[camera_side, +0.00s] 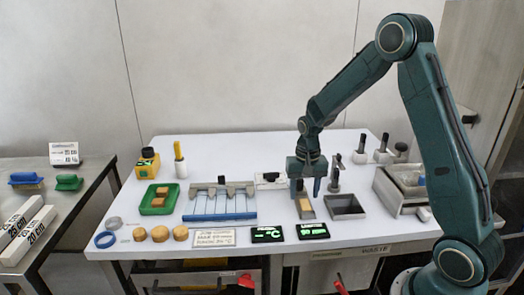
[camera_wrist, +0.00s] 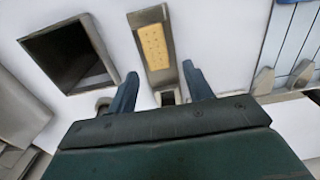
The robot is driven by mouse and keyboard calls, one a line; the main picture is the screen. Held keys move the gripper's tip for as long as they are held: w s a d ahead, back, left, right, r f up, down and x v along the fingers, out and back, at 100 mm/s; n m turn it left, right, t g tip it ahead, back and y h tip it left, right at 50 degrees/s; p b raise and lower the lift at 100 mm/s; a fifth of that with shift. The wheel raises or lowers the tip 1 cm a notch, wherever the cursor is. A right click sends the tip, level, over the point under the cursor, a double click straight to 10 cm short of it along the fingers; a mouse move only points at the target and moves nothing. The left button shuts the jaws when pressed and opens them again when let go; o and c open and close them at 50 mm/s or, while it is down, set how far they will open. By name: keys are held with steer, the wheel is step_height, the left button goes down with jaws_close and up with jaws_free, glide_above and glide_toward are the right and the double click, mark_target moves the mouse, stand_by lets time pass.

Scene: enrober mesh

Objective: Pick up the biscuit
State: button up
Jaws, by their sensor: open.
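A rectangular golden biscuit (camera_wrist: 154,46) with small holes lies in a narrow grey tray (camera_wrist: 168,80). In the side view the biscuit (camera_side: 305,205) shows in the tray, just below and in front of my gripper (camera_side: 307,189). In the wrist view my gripper (camera_wrist: 160,82) is open and empty, its two blue fingers apart. The biscuit lies beyond the fingertips there, roughly in line with the gap between them. The fingers do not touch it.
A square dark-lined bin (camera_side: 346,206) stands right beside the tray. A blue-railed wire rack (camera_side: 219,205) lies to the left. Two black displays (camera_side: 267,234) stand near the front edge.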

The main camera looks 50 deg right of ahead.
steer(key=shift+f, duration=0.85)
steer(key=c, duration=0.9)
